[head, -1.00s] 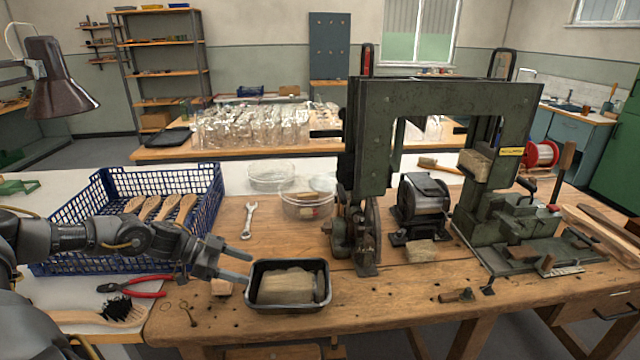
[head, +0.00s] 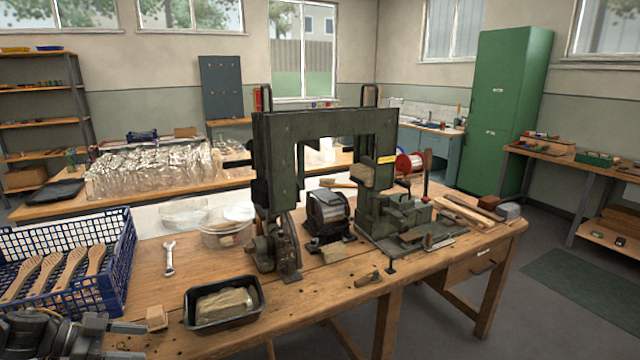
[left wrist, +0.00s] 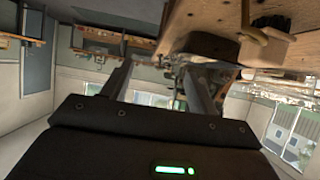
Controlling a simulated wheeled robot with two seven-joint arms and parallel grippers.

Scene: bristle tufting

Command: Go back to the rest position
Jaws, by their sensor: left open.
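My left gripper (head: 140,341) is at the lower left of the head view, low by the bench's front edge. Its two fingers are apart, with nothing between them. In the left wrist view the same open fingers (left wrist: 158,78) stand apart in front of a tilted view of the room and the bench's wood. My right gripper is in neither view. A black tray (head: 190,316) holding a pale fibre bundle (head: 222,304) sits to the right of the left gripper, apart from it. A small wooden block (head: 156,317) lies between them.
The wooden workbench (head: 345,293) carries a green tufting machine (head: 325,122), a wrench (head: 169,259) and a clear bowl (head: 224,234). A blue crate (head: 118,268) with several wooden brush handles (head: 52,268) stands just behind my left gripper. Floor is open at the right.

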